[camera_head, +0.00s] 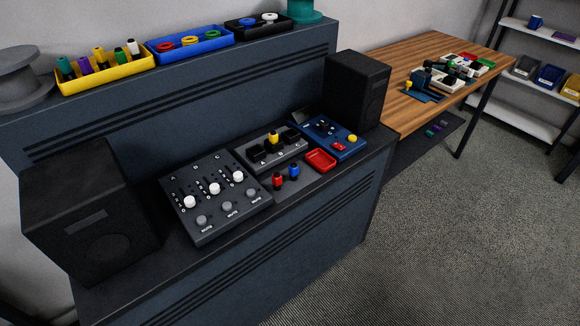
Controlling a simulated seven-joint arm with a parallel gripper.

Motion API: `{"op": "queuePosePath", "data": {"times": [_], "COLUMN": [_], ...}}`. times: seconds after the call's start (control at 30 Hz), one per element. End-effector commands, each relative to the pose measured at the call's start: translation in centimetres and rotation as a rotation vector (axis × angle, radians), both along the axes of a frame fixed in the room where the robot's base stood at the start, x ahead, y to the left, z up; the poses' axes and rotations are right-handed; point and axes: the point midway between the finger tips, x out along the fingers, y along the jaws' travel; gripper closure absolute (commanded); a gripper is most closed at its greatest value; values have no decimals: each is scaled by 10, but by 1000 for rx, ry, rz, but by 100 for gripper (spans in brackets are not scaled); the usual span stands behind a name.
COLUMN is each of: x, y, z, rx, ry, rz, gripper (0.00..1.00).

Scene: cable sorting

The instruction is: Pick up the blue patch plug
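The blue patch plug (293,171) stands upright on the dark desk top, just right of a similar red plug (277,180). It has a blue body with a dark lower part. It is in front of a grey box marked A, B, C (278,155) and left of a small red tray (320,160). Nothing covers it. My gripper is not in view.
A grey mixer with white knobs (228,208) lies left of the plugs. A blue panel (334,137) lies behind right. Black speakers stand at the left (89,215) and right (356,89). A raised shelf behind holds yellow (108,80) and blue (190,49) trays.

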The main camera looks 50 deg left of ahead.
Motion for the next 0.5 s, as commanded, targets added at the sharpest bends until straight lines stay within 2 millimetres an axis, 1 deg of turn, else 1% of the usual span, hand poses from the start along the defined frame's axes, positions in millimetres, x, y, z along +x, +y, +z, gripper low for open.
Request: {"op": "queuePosePath", "data": {"times": [0.47, 0.5], "x": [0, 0], "y": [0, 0], "z": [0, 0], "rx": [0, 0], "ry": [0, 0], "rz": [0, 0], "gripper": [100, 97]}}
